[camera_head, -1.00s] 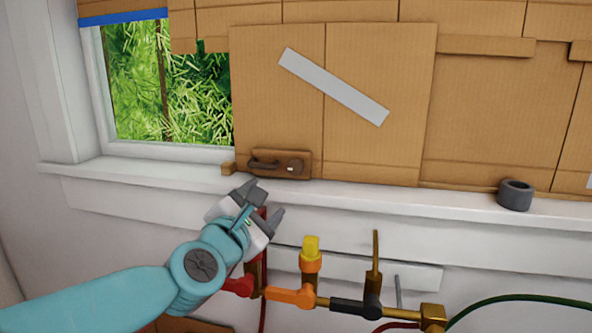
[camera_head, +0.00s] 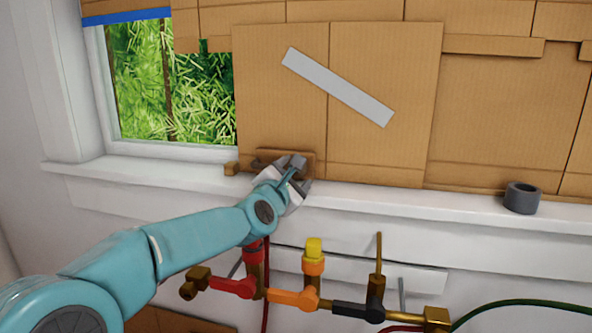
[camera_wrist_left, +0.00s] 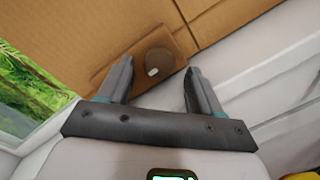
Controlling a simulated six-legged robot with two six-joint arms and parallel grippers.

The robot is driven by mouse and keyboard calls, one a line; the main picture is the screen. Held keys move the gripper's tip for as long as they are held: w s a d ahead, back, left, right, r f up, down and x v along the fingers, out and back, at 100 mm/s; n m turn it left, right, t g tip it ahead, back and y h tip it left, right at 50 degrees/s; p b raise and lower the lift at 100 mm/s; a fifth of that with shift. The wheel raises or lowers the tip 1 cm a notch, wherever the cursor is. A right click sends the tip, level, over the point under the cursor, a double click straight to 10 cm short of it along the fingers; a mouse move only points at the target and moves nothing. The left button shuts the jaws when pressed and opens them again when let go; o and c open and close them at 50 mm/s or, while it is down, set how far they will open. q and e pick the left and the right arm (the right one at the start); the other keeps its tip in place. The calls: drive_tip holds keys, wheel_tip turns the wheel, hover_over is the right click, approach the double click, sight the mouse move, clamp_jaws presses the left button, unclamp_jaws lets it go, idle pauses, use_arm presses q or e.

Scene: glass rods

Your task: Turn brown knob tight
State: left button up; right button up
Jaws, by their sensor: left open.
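A round brown knob (camera_wrist_left: 158,62) with a small pale mark sits on a brown plate (camera_wrist_left: 181,44) in the left wrist view. The plate also shows in the head view (camera_head: 270,153), low on the cardboard just above the white sill, with the knob hidden behind my gripper. My left gripper (camera_head: 300,175) is at the plate's right part. In the left wrist view its open fingers (camera_wrist_left: 160,72) point at the knob, one on each side. I cannot tell whether they touch it. My right gripper is not in view.
Below the sill runs brass pipework with a red valve (camera_head: 232,287), an orange valve (camera_head: 292,298) and a black valve (camera_head: 358,309). A grey ring (camera_head: 521,198) stands on the sill at right.

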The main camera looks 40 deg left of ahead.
use_arm(q)
drive_tip(key=shift+x, duration=0.95)
drive_tip(key=c, duration=1.1)
drive_tip(key=shift+o, duration=0.2)
